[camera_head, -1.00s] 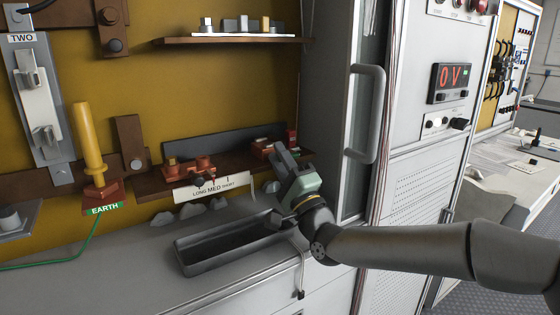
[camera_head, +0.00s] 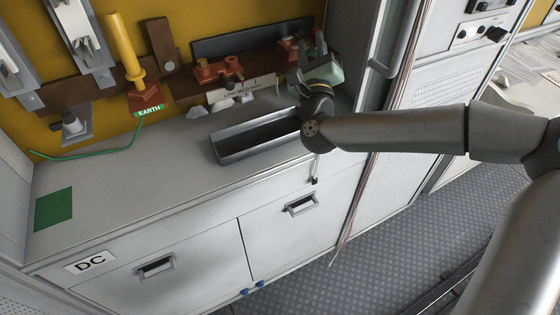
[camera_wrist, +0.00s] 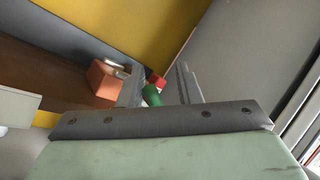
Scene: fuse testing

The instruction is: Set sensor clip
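My gripper (camera_head: 309,52) is at the right end of the brown shelf, over the terminals there. In the wrist view its two fingers (camera_wrist: 162,72) stand apart. A small green piece (camera_wrist: 152,95) and a red piece (camera_wrist: 158,80) show between them. The green piece is close to the left finger, with a gap to the right one; I cannot tell whether it touches. I cannot tell for sure which piece is the sensor clip. An orange-copper terminal block (camera_wrist: 105,80) is just left of the fingers. The left terminal block (camera_head: 218,70) stands further along the shelf.
A grey open tray (camera_head: 232,157) sits on the worktop below my gripper. A white label plate (camera_head: 231,92) hangs at the shelf front. A yellow-handled earth lever (camera_head: 120,45) stands left.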

